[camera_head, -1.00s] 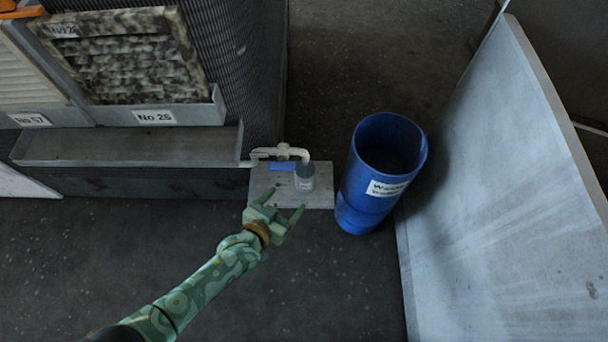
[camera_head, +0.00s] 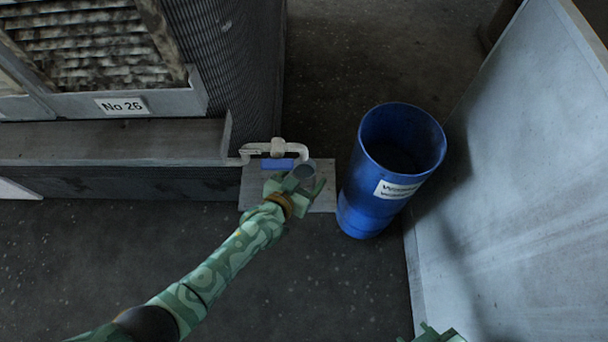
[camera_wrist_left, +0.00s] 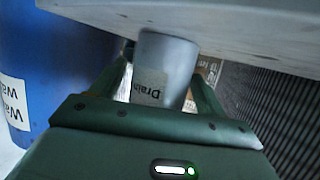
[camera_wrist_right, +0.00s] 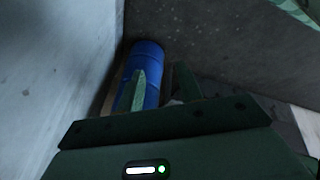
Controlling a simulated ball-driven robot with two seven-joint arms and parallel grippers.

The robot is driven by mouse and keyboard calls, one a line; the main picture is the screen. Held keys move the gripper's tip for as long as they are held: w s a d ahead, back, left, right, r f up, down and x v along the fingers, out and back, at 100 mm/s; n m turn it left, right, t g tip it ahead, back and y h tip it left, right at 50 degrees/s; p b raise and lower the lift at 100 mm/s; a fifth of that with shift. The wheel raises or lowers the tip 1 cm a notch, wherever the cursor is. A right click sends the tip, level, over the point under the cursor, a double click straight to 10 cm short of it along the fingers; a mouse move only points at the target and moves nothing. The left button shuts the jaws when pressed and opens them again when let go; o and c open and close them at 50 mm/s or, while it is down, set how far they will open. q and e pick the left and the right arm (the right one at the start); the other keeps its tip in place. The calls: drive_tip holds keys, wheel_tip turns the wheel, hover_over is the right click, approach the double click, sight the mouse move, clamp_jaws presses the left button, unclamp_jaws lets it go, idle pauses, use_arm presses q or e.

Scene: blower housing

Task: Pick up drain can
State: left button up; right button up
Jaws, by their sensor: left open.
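The drain can (camera_head: 306,169) is a small grey cylinder on a light plate (camera_head: 325,199) below the white drain pipe. Its label, reading "Drain", shows in the left wrist view (camera_wrist_left: 151,88). My left gripper (camera_head: 298,185) is open, with a finger on either side of the can; I cannot tell whether they touch it. The gripper hides the can's lower part in the head view. My right gripper (camera_head: 440,334) only just shows at the bottom edge. In the right wrist view its fingers (camera_wrist_right: 162,88) are apart with nothing clearly between them.
A tall blue waste bin (camera_head: 370,205) stands just right of the plate. A large pale panel (camera_head: 510,200) rises at the right. The unit with the "No 26" filter and its ledge (camera_head: 110,143) is at the left. The dark floor in front is open.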

use_arm(q)
drive_tip(key=shift+w+r, duration=0.1)
drive_tip(key=shift+w, duration=0.05)
drive_tip(key=c, duration=1.1)
drive_tip(key=shift+o, duration=0.2)
